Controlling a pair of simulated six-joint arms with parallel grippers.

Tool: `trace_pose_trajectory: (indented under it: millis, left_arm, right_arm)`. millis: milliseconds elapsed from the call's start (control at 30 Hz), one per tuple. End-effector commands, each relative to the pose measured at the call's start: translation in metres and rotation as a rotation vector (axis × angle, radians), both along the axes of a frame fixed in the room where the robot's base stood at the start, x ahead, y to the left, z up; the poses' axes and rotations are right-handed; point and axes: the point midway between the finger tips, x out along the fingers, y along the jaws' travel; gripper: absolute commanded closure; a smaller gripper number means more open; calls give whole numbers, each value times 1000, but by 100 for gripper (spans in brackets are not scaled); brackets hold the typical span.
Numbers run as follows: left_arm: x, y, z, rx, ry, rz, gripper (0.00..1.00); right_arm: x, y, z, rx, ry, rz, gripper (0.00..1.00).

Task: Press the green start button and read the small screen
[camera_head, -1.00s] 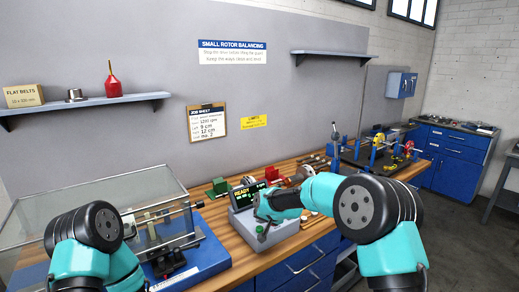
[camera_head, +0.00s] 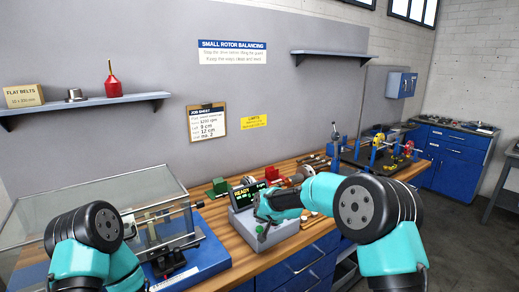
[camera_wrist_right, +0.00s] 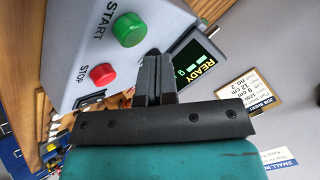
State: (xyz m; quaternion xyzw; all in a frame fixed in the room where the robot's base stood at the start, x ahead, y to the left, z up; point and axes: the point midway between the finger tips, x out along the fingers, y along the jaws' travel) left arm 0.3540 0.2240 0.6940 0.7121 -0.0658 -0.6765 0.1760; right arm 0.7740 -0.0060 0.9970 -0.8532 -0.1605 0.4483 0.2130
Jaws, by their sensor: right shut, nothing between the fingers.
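The grey control box (camera_head: 275,235) stands on the bench and its small screen (camera_head: 243,195) reads READY. The screen also shows in the right wrist view (camera_wrist_right: 200,60), partly covered by my fingers. There the green button (camera_wrist_right: 129,29) sits beside the word START, and the red button (camera_wrist_right: 103,75) beside STOP. My right gripper (camera_wrist_right: 155,62) is shut and empty, with its fingertips over the box near the green button; contact cannot be told. In the head view my right gripper (camera_head: 262,212) is over the box's front part. My left arm is at the lower left, its gripper out of sight.
A clear-covered machine on a blue base (camera_head: 210,258) stands left of the box. Green (camera_head: 219,186) and red (camera_head: 271,173) items lie behind it. A job sheet (camera_head: 206,122) hangs on the wall. A rotor stand (camera_head: 375,165) is further right.

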Motion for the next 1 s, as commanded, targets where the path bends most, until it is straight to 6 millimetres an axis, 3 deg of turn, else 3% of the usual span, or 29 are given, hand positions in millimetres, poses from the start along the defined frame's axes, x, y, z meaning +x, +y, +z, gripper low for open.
trace_pose_trajectory:
  millis: [1000]
  left_arm:
    - [0,0,0,0,0,0,57]
  right_arm:
    - [0,0,-9,0,0,0,100]
